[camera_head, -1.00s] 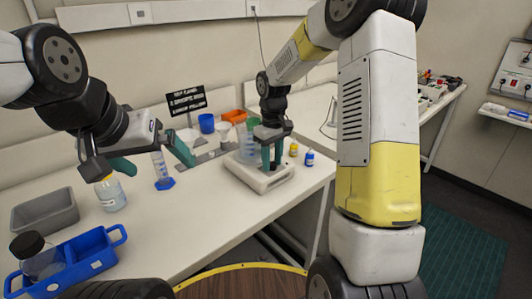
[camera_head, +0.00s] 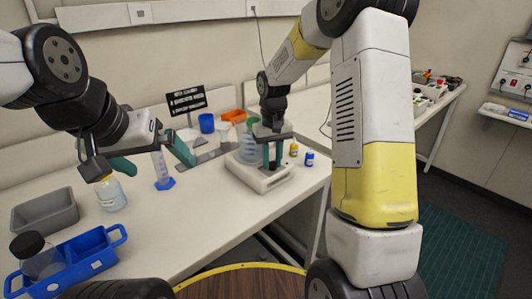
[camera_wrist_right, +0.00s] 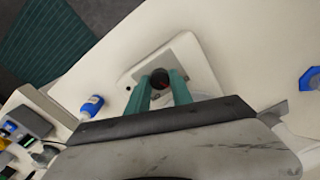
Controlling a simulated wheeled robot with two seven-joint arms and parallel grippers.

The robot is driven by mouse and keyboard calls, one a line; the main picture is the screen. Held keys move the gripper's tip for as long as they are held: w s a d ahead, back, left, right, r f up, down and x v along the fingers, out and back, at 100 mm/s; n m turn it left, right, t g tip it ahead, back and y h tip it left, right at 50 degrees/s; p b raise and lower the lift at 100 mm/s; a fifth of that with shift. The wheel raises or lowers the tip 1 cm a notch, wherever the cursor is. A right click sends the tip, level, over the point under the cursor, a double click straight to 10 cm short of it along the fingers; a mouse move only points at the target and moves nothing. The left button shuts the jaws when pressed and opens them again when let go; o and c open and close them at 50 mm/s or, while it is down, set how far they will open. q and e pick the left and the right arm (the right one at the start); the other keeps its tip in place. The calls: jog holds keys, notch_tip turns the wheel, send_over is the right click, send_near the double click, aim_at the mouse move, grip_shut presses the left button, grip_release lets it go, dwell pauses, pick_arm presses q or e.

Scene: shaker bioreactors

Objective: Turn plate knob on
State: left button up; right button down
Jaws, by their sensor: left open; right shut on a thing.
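The white plate device (camera_head: 250,179) stands on the bench, with its front edge toward me. Its dark round knob (camera_wrist_right: 159,78) shows in the right wrist view, between the green fingertips. My right gripper (camera_head: 272,166) points down over the front of the plate, shut on the knob; in the wrist view its fingers (camera_wrist_right: 158,90) sit on both sides of it. My left gripper (camera_head: 152,160) is open and empty above the left of the bench.
A blue-based cylinder (camera_head: 164,184) and a yellow-capped bottle (camera_head: 111,196) stand below my left gripper. A yellow bottle (camera_head: 293,150) and a blue bottle (camera_head: 309,159) stand right of the plate. A blue carrier (camera_head: 92,262) and grey bin (camera_head: 44,212) are at left.

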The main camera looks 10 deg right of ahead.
aim_at(272, 163)
jog(key=m, duration=1.3)
jog(key=shift+m, duration=0.4)
dwell(0.3)
jog(key=c, duration=1.1)
grip_release()
jog(key=shift+c, duration=0.2)
jog(key=shift+r, duration=0.1)
notch_tip(272, 163, up, 8)
jog(key=shift+f, duration=0.15)
